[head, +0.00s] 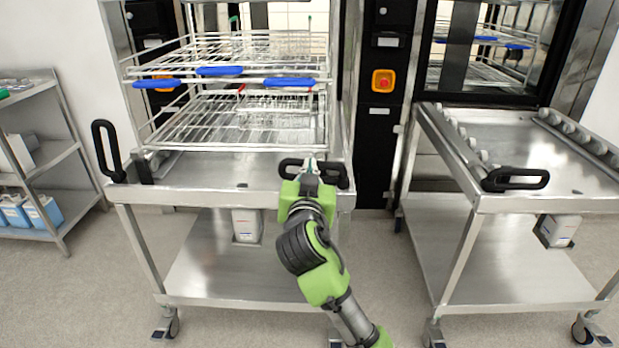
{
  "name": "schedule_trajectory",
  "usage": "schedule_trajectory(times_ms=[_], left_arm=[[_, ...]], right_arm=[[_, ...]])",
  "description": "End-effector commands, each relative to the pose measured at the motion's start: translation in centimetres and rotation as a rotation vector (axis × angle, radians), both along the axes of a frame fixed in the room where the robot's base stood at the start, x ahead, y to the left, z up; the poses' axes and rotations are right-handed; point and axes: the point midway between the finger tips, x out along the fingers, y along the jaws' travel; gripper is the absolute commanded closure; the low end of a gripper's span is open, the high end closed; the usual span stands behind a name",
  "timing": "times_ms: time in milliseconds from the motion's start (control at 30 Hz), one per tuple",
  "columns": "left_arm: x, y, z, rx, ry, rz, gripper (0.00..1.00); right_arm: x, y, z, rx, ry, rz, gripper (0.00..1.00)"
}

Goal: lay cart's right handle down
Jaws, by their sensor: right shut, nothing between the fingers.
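The steel cart (222,172) stands at the left washer with a wire rack on it. Its right handle (338,176) is a black loop that looks folded down, lying flat along the cart's front edge. My right gripper (311,165) is shut and empty, over the middle of that handle and hiding part of it. I cannot tell whether it touches the handle. The cart's left handle (102,150) stands upright at the front left corner. My left gripper is not in view.
A wire rack with blue grips (290,82) fills the washer opening and cart top. A second cart (540,205) with a flat black handle (514,179) stands right. A shelf (60,150) with blue containers is left. Floor between the carts is clear.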

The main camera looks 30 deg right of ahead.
Motion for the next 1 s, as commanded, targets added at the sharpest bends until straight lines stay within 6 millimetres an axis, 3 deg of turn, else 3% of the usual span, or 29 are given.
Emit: schedule_trajectory(times_ms=[233, 600, 800, 1000], left_arm=[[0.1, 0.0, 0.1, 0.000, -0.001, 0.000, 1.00], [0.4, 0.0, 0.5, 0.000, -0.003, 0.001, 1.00], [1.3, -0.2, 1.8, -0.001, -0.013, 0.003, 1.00], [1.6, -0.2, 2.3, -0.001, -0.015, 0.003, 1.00]], right_arm=[[2.1, -1.4, 0.1, -0.006, -0.003, -0.003, 1.00], [8.7, -5.4, -0.4, -0.005, -0.001, -0.003, 1.00], [9.2, -5.2, -3.5, -0.004, 0.001, 0.000, 1.00], [9.4, -5.2, -4.3, -0.003, -0.002, 0.000, 1.00]])
